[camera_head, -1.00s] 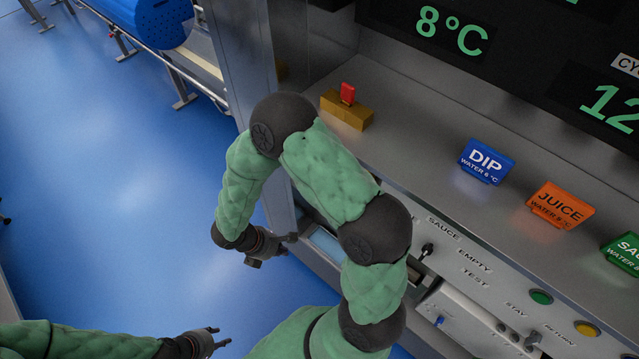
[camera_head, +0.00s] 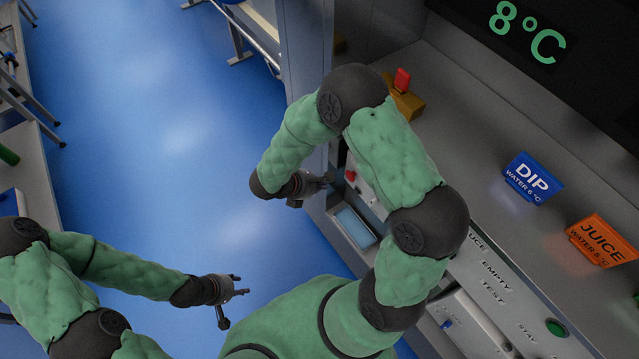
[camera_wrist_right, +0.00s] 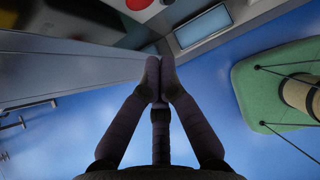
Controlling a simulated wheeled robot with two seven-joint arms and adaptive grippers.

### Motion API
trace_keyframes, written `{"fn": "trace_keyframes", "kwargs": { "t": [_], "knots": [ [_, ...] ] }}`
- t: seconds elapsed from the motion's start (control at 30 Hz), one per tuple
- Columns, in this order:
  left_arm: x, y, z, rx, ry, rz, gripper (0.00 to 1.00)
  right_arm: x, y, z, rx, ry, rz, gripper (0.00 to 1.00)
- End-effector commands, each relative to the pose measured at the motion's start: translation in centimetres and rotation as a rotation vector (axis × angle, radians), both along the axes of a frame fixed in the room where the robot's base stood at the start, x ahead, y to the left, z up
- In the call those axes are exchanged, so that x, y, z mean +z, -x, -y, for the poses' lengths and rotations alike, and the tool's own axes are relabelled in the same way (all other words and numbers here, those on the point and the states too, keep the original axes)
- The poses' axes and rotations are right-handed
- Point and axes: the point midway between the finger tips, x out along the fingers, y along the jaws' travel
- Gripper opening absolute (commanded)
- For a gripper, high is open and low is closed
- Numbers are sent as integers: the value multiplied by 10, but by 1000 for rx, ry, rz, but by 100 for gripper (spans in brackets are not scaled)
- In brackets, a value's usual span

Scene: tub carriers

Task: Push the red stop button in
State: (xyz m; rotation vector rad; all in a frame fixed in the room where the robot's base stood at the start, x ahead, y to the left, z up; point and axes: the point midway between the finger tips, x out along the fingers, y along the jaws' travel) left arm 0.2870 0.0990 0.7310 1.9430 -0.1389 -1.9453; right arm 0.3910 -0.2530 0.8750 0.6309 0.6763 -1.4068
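The red stop button (camera_head: 351,175) shows on the machine's front panel, beside my right arm, partly hidden in the head view. In the right wrist view a red round button (camera_wrist_right: 138,4) is cut off by the top edge. My right gripper (camera_head: 321,182) is just left of the button in the head view, apart from it. In the right wrist view its fingers (camera_wrist_right: 159,75) meet at the tips with nothing between them. My left gripper (camera_head: 236,300) is open and empty over the blue floor, well away from the panel.
A small screen (camera_head: 354,227) sits on the panel below the button; it also shows in the wrist view (camera_wrist_right: 203,26). A steel cabinet post (camera_head: 305,50) stands left of the panel. A red tag (camera_head: 402,79) tops a brass block (camera_head: 407,103) on the counter. Open floor lies left.

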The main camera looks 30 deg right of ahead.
Motion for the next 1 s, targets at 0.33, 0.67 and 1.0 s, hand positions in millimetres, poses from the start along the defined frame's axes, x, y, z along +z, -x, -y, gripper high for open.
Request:
{"fn": "trace_keyframes", "kwargs": {
  "t": [0.33, 0.67, 1.0],
  "knots": [
    [-18, 0, 0, 0, 0, 0, 40, -52, -1, 44, -4, -1, -3, 0],
    [-22, 0, 0, 0, 0, 0, 40, -53, -5, 79, -1, -1, 1, 0],
    [-22, 0, 0, 0, 0, 0, 40, -53, -5, 82, -1, -1, 1, 0]
  ]
}}
